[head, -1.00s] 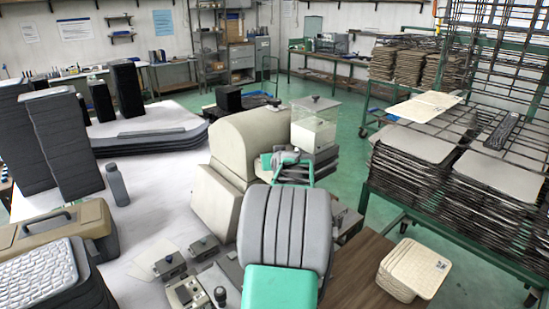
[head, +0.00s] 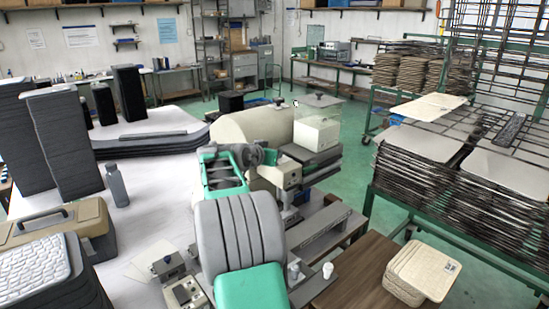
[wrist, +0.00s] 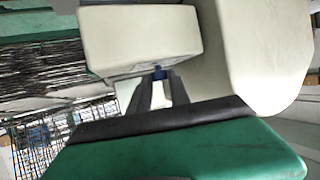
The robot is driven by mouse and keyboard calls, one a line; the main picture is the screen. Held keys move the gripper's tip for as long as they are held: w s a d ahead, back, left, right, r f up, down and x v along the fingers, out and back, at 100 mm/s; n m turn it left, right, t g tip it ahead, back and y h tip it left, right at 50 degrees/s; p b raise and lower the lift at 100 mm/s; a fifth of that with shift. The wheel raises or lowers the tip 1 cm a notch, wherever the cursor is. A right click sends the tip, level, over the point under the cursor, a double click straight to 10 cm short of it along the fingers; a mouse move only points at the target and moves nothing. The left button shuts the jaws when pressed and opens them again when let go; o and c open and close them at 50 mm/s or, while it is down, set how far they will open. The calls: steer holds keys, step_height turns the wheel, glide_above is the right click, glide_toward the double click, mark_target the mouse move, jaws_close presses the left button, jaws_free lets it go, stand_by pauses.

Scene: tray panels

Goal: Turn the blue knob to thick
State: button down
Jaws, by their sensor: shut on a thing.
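The blue knob (wrist: 158,72) is a small blue piece at the middle of the wrist view, just below a cream block (wrist: 140,40) of the machine. My gripper (wrist: 160,78) points at it with two dark fingers, and the fingertips are shut on the knob. Most of the knob is hidden between the fingers. In the head view my arm covers the knob and the fingertips. The cream machine (head: 255,125) stands behind my arm there. I cannot read a thick mark or the knob's angle.
A clear-topped box (head: 318,130) sits at the machine's right end. Small control boxes (head: 168,264) stand on the bench at front left. A toolbox (head: 60,222) is farther left. Stacked trays (head: 480,180) fill a green rack at right. Cream pads (head: 422,268) lie on the wooden top.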

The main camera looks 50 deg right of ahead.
steer(key=shift+w+m+g+p, duration=0.3)
steer(key=shift+m+g+p, duration=0.35)
steer(key=shift+m+g, duration=0.45)
steer(key=c, duration=1.2)
jaws_free()
steer(key=shift+g, duration=0.3)
steer(key=shift+c, duration=0.2)
steer(key=b+v, duration=0.1)
steer(key=v, duration=0.6)
steer(key=shift+a+b, duration=0.4)
steer(key=shift+s+r, duration=0.1)
